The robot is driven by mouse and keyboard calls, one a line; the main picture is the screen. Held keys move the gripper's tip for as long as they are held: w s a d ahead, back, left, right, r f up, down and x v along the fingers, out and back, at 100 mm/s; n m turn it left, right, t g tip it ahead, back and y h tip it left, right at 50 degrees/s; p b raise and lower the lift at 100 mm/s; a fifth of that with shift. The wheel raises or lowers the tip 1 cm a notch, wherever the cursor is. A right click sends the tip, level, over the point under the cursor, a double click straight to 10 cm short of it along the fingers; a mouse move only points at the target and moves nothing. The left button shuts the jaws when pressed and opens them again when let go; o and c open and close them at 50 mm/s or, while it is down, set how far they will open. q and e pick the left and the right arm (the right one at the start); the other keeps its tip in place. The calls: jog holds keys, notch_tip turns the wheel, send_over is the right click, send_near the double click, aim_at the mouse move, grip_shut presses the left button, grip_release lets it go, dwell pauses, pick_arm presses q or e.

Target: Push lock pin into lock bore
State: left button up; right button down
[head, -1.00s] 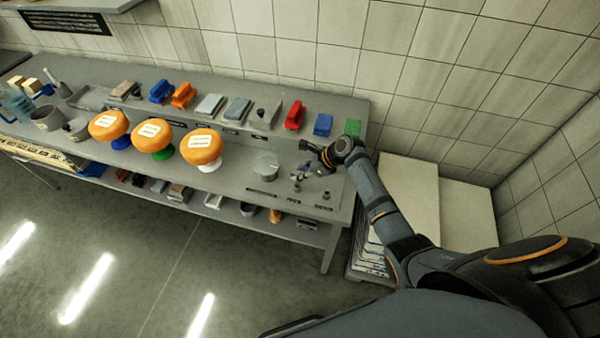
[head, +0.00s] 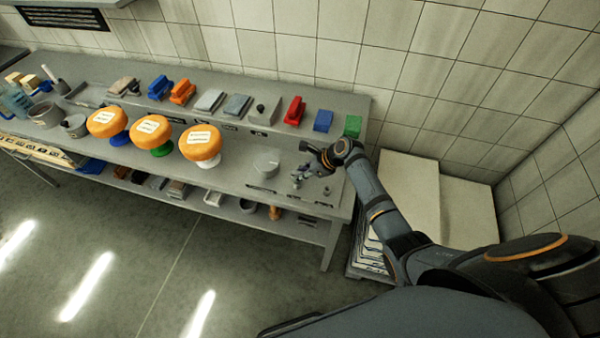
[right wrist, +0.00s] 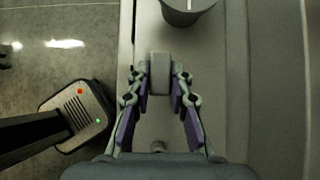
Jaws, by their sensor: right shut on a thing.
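My right gripper (head: 298,182) is low over the right end of the grey bench, its fingers pointing down and left. In the right wrist view, my right gripper (right wrist: 160,76) is shut on a small grey piece with rounded edges (right wrist: 160,72), which looks like the lock pin. The piece sits between the fingertips, above or on the grey surface; I cannot tell if it touches. The lock bore cannot be made out. My left gripper is in neither view.
A grey round pot (head: 266,163) stands left of the gripper; a dark grey cylinder (right wrist: 187,10) shows ahead in the wrist view. A small peg (head: 327,190) stands right of the gripper. Coloured blocks line the raised back shelf.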

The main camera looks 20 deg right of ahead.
jog(key=shift+f, duration=0.7)
jog(key=c, duration=1.1)
grip_release()
jog(key=shift+c, duration=0.2)
jog(key=shift+d, duration=0.1)
jog(key=v, duration=1.2)
jog(key=shift+s, duration=0.1)
